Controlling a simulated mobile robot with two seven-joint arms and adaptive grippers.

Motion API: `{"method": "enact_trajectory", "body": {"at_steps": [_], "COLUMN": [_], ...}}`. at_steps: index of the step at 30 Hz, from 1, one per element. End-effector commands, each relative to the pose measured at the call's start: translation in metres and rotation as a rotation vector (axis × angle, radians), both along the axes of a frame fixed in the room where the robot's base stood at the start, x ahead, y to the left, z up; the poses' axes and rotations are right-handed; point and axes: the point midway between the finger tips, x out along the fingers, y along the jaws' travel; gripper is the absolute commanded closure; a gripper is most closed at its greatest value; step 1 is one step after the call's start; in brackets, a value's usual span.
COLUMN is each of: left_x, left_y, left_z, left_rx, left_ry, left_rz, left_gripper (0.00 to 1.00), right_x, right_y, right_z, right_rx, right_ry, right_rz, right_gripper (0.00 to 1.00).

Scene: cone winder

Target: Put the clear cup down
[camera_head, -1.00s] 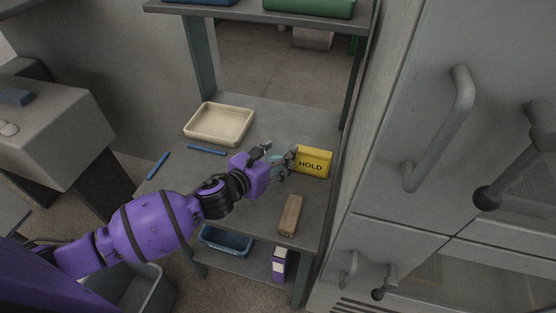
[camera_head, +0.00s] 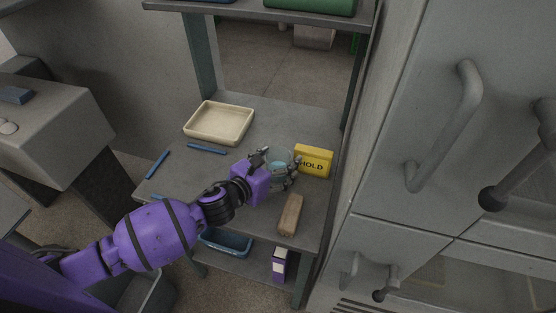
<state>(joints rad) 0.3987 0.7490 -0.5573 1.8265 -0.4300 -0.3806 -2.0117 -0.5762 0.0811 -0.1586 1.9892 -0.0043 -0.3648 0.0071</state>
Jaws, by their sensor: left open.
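The clear cup (camera_head: 279,159) stands on the grey shelf (camera_head: 245,215), just left of the yellow HOLD box. It looks upright, and its lower part is partly hidden by my left gripper. My left gripper (camera_head: 280,171) comes in from the lower left on the purple arm. Its fingers are open, with one on the far left side of the cup and the others at its near right side. I cannot tell whether any finger touches the cup. My right gripper is not in view.
The yellow HOLD box (camera_head: 315,161) stands close to the gripper's right. A wooden block (camera_head: 290,214) lies nearer the front. A cream tray (camera_head: 219,123) and blue pens (camera_head: 206,149) lie at left. A grey cabinet with handles (camera_head: 446,126) stands close on the right.

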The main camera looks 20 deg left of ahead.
Motion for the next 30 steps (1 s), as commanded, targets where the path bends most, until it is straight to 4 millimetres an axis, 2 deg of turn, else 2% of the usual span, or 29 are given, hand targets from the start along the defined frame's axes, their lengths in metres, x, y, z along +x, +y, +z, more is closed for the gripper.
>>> {"method": "enact_trajectory", "body": {"at_steps": [2, 5, 15, 19, 24, 30], "left_x": [0.000, -0.010, -0.075, -0.094, -0.106, -0.108], "left_y": [0.000, 0.004, 0.028, 0.035, 0.040, 0.040], "left_z": [0.005, 0.007, 0.025, 0.031, 0.037, 0.038], "left_rx": [0.000, 0.001, 0.002, 0.001, 0.001, 0.001], "left_ry": [-0.002, 0.000, 0.002, 0.003, 0.001, 0.000], "left_rz": [0.000, -0.001, 0.000, 0.000, 0.000, 0.000], "left_gripper": [0.26, 0.26, 0.26, 0.26, 0.26, 0.26], "right_x": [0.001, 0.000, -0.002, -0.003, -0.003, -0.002], "right_y": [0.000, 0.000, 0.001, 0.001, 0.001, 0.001], "right_z": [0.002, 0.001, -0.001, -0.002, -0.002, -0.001], "right_rx": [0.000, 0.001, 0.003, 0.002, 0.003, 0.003], "right_ry": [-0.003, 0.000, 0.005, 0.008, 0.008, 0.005], "right_rz": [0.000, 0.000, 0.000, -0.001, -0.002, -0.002], "right_gripper": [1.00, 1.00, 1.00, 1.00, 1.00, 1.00]}}
